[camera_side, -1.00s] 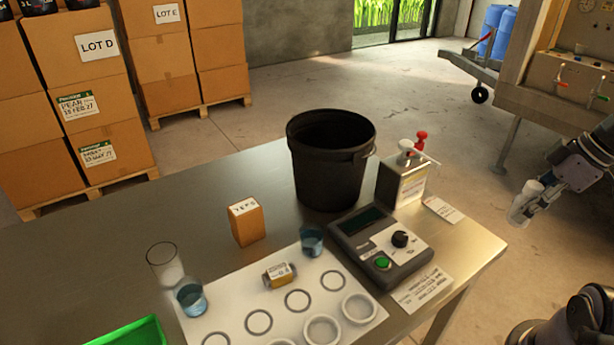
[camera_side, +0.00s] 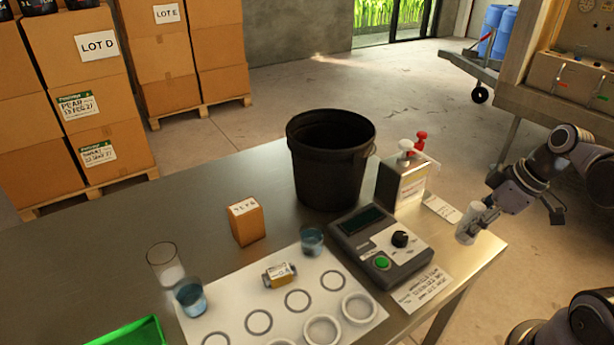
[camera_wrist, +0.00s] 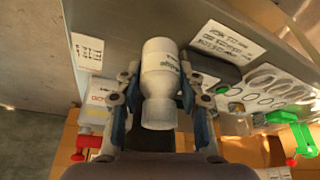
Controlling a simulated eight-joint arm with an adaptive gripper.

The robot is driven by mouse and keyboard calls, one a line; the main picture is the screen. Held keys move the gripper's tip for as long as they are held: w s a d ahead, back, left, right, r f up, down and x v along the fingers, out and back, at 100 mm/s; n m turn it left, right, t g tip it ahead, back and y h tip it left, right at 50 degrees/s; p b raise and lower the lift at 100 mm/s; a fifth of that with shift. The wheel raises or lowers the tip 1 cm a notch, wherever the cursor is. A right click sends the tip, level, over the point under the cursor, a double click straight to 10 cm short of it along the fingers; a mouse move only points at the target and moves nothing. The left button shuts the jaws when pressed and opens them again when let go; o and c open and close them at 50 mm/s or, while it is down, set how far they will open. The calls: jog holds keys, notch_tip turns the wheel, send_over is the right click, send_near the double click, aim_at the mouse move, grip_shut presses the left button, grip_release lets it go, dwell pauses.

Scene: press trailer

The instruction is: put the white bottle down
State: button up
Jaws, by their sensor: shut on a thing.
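My gripper (camera_side: 485,213) is shut on the white bottle (camera_side: 467,223) at the right edge of the steel table. The bottle is slightly tilted in the side view, and I cannot tell whether it touches the table. In the wrist view the bottle (camera_wrist: 160,80) sits between both fingers of my gripper (camera_wrist: 158,92), with a green print on its side. The steel table (camera_side: 200,190) fills the middle of the side view.
A grey device (camera_side: 380,247) with a green button, a metal can (camera_side: 403,180) with red and white tops, and paper cards lie near the bottle. A black bucket (camera_side: 330,165), an orange box (camera_side: 246,222), glasses and a white mat with rings (camera_side: 230,322) stand further left.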

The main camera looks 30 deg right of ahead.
aim_at(457, 239)
jog(key=shift+w+a+f, duration=0.55)
jog(key=shift+w+a, duration=0.1)
jog(key=shift+f, duration=2)
jog(key=shift+f, duration=0.15)
jog(key=o, duration=1.2)
jog(key=shift+o, duration=0.2)
